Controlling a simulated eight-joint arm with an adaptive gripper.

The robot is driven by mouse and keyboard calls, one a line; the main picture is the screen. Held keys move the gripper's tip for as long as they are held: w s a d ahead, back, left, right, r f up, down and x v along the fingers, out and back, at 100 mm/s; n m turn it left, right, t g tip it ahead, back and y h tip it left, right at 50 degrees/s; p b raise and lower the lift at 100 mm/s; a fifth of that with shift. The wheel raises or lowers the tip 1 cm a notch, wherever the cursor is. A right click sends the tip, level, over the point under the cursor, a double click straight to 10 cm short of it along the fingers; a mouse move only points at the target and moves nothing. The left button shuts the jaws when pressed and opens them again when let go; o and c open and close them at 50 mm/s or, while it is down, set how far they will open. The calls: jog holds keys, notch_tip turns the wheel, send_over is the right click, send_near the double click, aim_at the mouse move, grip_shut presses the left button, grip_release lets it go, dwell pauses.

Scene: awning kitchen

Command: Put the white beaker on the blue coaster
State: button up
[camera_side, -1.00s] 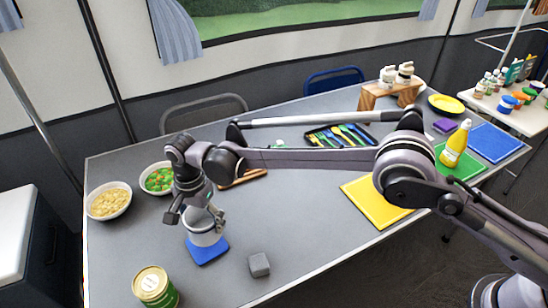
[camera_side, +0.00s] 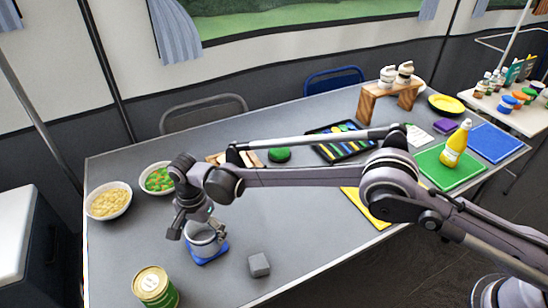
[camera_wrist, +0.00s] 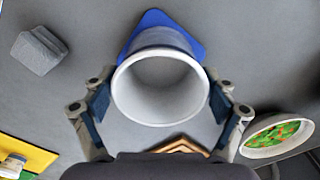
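The white beaker (camera_side: 204,246) is upright over the blue coaster (camera_side: 201,262), low enough that I cannot tell whether its base touches it. My gripper (camera_side: 197,234) is at the beaker's upper part, one finger on each side. In the wrist view the beaker's open rim (camera_wrist: 117,92) lies between the two finger pads (camera_wrist: 160,98), which appear to press on its sides. The coaster (camera_wrist: 193,37) shows on both sides of the beaker's base there. The beaker looks empty.
A grey block (camera_side: 259,265) sits right of the coaster, and a green-labelled can (camera_side: 154,287) is in front. Bowls of pale food (camera_side: 108,201) and of green and orange vegetables (camera_side: 158,179) stand behind on the left. The table middle is mostly clear.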

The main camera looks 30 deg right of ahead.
jog(key=shift+r, duration=0.1)
dwell(0.3)
notch_tip(320, 180, up, 12)
jog(key=s+d+r+n+t+y, duration=0.1)
jog(key=d+r+n+t, duration=0.1)
jog(key=d+r, duration=0.75)
jog(key=s+d+r+n+t, duration=0.15)
jog(key=d+r, duration=0.45)
jog(key=d, duration=0.7)
jog(key=s+d+n+t, duration=0.25)
jog(key=s+d, duration=0.55)
jog(key=d, duration=0.4)
jog(key=s+d+f+n+t+h, duration=0.1)
jog(key=s+d+f+n, duration=0.2)
jog(key=s+d+f, duration=0.2)
jog(key=s+d, duration=0.3)
jog(key=s, duration=0.2)
jog(key=shift+s+f, duration=0.15)
